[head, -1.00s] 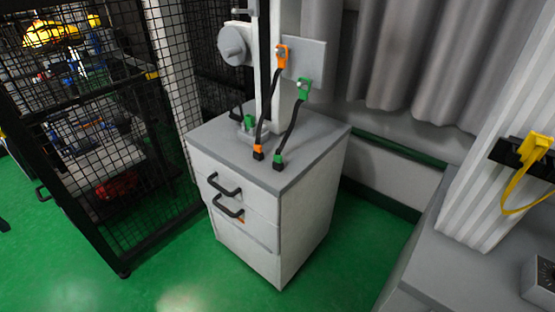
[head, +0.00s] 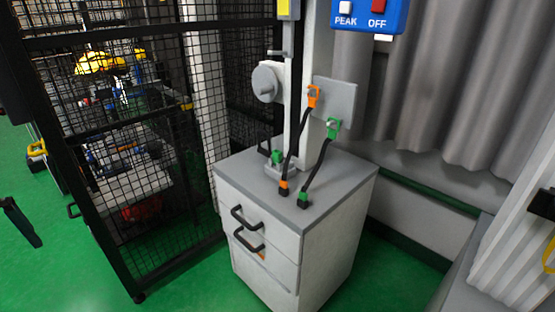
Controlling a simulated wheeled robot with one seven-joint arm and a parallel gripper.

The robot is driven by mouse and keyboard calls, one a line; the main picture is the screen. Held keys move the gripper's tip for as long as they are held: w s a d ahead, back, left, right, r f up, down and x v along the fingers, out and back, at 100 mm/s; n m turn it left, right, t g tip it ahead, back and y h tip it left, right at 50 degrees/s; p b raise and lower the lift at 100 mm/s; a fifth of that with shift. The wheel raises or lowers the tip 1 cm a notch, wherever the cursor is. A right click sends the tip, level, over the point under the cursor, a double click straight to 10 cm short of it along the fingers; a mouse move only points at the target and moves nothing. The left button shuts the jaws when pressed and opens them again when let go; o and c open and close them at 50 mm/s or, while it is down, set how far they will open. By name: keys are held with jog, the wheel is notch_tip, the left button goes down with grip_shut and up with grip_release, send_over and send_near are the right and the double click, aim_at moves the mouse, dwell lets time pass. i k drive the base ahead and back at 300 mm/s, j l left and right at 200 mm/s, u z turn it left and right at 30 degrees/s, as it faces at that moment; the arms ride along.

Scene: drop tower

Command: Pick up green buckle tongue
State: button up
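A green piece (head: 333,128) hangs on a metal peg on the upright grey plate (head: 341,94) above the cabinet. A black strap (head: 318,164) runs down from it to a small black end piece with a green top (head: 303,200), which rests on the front edge of the grey cabinet top (head: 345,172). I cannot tell for sure which green end is the buckle tongue. An orange piece (head: 313,97) hangs just left on the same plate, with its own strap down to an orange and black end (head: 284,187). My gripper is not in view.
A white cabinet (head: 330,235) with black drawer handles stands under the post (head: 296,120). A black mesh cage (head: 110,150) is at left. A blue PEAK/OFF panel (head: 364,18) is above. Grey curtains (head: 430,90) hang behind. Green floor (head: 190,285) is open in front.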

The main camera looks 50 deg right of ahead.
aim_at(304, 197)
jog(key=l+z, duration=0.15)
jog(key=z, duration=0.25)
jog(key=i+l+z, duration=0.1)
jog(key=z, duration=0.25)
jog(key=i+l+z, duration=0.1)
jog(key=z, duration=0.3)
jog(key=i+z, duration=0.1)
jog(key=z, duration=0.25)
jog(key=i+j, duration=0.25)
jog(key=l+z, duration=0.05)
